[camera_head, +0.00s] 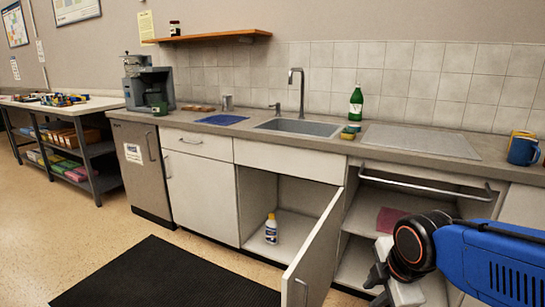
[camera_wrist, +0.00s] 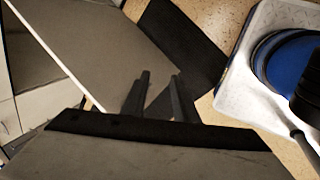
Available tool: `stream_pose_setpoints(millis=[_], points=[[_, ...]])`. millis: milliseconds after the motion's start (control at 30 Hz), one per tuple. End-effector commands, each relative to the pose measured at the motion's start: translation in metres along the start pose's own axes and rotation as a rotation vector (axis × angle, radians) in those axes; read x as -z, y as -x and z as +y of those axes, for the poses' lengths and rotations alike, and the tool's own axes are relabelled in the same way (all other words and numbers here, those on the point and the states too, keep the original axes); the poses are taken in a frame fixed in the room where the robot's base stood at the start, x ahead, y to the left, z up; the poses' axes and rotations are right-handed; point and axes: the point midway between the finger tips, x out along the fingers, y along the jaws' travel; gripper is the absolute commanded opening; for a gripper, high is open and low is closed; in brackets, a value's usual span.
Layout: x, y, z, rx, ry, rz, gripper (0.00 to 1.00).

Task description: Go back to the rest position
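My gripper (camera_wrist: 158,80) shows in the wrist view as two dark fingers standing apart, with nothing seen between them. Behind the fingers is the grey face of the open cabinet door (camera_wrist: 95,45); I cannot tell whether they touch it. In the head view my blue arm comes in at the lower right, in front of the lower cabinets. The open cabinet door (camera_head: 312,255) stands swung out to the left of my arm.
A white bottle (camera_head: 271,229) stands inside the open cabinet. A towel rail (camera_head: 425,187) spans the open bay beside my arm. The counter (camera_head: 375,147) holds a green bottle (camera_head: 355,104) and a blue mug (camera_head: 522,151). A black mat (camera_head: 165,277) lies on otherwise clear floor.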

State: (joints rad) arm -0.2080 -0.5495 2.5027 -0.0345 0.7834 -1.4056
Motion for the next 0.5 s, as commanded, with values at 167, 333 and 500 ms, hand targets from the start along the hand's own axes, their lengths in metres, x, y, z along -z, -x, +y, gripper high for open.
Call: stream_pose_setpoints(millis=[167, 333, 500], points=[[-0.016, 0.015, -0.015, -0.008, -0.374, -0.014, 0.26], [-0.028, 0.028, -0.03, -0.018, -0.734, -0.024, 0.26], [-0.039, 0.04, -0.045, -0.031, -1.09, -0.031, 0.26]])
